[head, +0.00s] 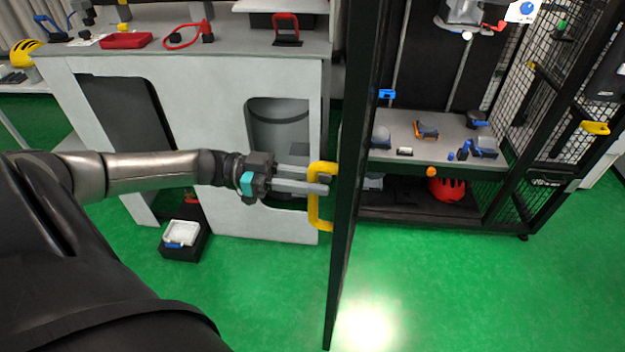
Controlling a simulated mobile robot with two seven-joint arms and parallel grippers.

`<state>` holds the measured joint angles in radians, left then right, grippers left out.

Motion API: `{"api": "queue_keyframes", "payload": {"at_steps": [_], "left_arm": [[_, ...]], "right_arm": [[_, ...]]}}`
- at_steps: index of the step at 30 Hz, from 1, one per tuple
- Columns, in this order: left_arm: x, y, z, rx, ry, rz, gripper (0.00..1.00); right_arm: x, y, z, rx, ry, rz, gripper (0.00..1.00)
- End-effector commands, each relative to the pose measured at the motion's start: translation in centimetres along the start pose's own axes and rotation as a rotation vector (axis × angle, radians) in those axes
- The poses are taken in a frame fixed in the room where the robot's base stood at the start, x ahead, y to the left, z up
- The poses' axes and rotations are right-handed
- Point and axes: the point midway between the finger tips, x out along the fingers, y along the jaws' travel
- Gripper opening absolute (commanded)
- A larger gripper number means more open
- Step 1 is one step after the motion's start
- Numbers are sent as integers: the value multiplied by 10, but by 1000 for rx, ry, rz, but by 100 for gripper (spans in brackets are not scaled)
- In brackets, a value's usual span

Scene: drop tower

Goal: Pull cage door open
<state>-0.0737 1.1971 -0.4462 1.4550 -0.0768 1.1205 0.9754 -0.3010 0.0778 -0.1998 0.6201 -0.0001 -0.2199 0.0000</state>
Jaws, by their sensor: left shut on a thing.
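The cage door (354,150) is a dark frame seen nearly edge-on in the middle of the head view, standing out from the cage toward me. A yellow handle (313,205) sits on its left side. My left gripper (322,183) reaches in from the left, and its fingers are shut on the yellow handle. The cage (545,110) is to the right, with black mesh sides and its front open beside the door. My right gripper is not in the view.
Inside the cage a grey shelf (440,148) carries clamps and small parts. A red helmet (446,189) lies below it. A grey workbench (225,90) stands behind my left arm. A small black box (186,241) is on the floor. The green floor (440,280) at front right is clear.

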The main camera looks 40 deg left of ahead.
Motion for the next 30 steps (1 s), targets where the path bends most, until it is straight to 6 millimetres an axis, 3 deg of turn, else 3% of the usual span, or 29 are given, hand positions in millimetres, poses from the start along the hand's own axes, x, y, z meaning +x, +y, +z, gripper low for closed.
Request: {"api": "queue_keyframes", "payload": {"at_steps": [5,6,14,25,30], "left_arm": [[0,0,0,0,0,0,0],[0,0,0,0,0,0,26],[0,0,0,1,0,0,55],[-1,0,0,1,-1,-1,55],[-15,0,2,0,-5,-1,55]], "right_arm": [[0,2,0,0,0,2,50],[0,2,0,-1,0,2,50],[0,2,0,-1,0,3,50],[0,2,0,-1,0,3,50],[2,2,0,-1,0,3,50]]}}
